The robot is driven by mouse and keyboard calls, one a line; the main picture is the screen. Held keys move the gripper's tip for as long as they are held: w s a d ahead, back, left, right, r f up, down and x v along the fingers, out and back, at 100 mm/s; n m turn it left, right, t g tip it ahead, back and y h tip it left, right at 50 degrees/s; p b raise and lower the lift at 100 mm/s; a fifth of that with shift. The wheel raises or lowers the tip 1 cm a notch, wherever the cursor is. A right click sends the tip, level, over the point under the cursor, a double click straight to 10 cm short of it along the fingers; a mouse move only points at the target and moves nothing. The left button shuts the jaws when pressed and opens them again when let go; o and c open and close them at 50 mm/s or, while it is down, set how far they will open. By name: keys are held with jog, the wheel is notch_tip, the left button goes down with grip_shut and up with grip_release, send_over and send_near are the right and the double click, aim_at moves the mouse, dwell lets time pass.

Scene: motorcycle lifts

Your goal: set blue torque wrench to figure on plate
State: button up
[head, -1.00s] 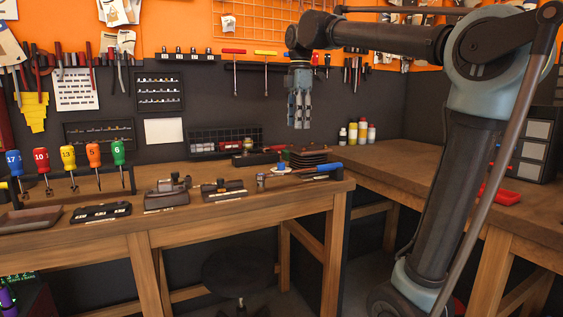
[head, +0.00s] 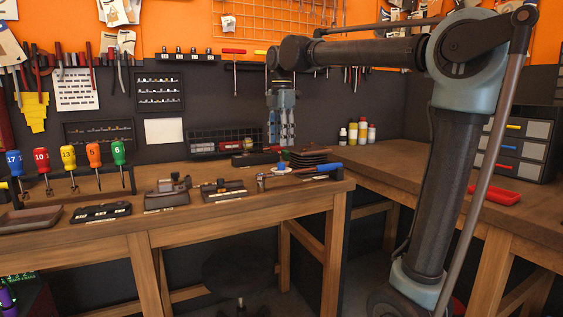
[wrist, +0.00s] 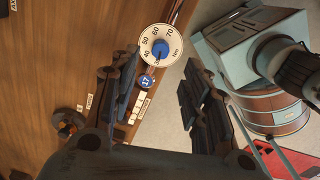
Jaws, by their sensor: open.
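The blue torque wrench (head: 322,169) lies at the right end of the wooden bench, with a blue handle. A small blue knob (head: 281,167) stands near it. In the wrist view a white round dial (wrist: 150,35) reads 30 to 70 with Nm and has a blue knob (wrist: 161,49) at its centre. I cannot tell where its pointer stands. A blue disc marked 17 (wrist: 147,81) sits beside the dial. My gripper (head: 281,143) points down above the knob, open and empty. In the wrist view its fingers (wrist: 160,88) stand either side, apart from the dial.
Other devices (head: 168,193) and a tray (head: 30,219) sit along the bench to the left. A rack of numbered screwdrivers (head: 70,172) stands behind them. Dark stacked trays (head: 308,157) stand close behind the wrench. The bench edge is close by.

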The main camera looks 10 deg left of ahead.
aim_at(281, 163)
notch_tip(281, 163, down, 8)
jog(key=shift+r, duration=0.1)
jog(key=shift+c, duration=0.3)
grip_shut()
